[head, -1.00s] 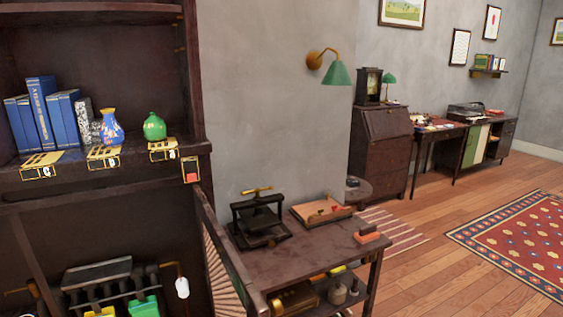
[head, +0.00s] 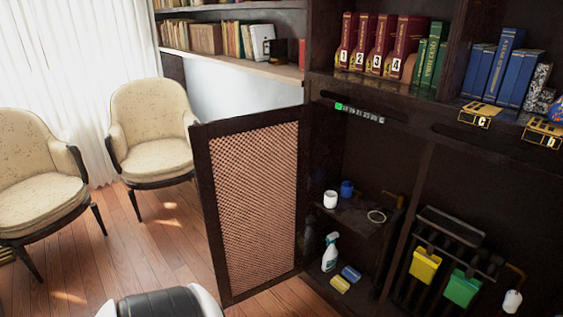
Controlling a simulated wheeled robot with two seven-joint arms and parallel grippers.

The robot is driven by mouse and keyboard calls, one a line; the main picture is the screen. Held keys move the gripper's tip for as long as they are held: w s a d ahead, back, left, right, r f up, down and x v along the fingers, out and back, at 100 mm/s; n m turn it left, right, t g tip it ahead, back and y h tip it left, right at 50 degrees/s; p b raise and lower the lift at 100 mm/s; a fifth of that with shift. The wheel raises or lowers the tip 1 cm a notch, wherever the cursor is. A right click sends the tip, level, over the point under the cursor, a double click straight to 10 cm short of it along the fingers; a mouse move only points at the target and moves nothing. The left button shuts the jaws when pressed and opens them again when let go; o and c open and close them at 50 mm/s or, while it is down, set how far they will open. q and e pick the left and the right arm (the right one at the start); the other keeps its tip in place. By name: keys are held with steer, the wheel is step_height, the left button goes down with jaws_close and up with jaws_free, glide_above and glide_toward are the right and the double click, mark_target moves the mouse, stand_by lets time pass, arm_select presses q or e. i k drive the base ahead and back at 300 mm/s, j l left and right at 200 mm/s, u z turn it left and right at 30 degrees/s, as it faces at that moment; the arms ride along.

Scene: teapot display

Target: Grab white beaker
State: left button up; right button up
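A small white beaker (head: 330,199) stands upright on a dark shelf (head: 362,217) inside the open lower cabinet, right of centre in the head view. A blue beaker (head: 347,188) stands just behind it to the right. A pale ring-shaped item (head: 376,216) lies on the same shelf further right. Neither of my grippers is in view.
An open mesh cabinet door (head: 252,205) stands left of the shelf. Below are a spray bottle (head: 330,252), a blue sponge (head: 350,273) and a yellow sponge (head: 340,284). Yellow (head: 424,266) and green (head: 462,288) items hang right. Two armchairs (head: 152,130) stand left.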

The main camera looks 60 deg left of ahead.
mark_target(330, 199)
steer(key=u, duration=1.5)
steer(key=i+j, duration=0.15)
steer(key=i, duration=0.8)
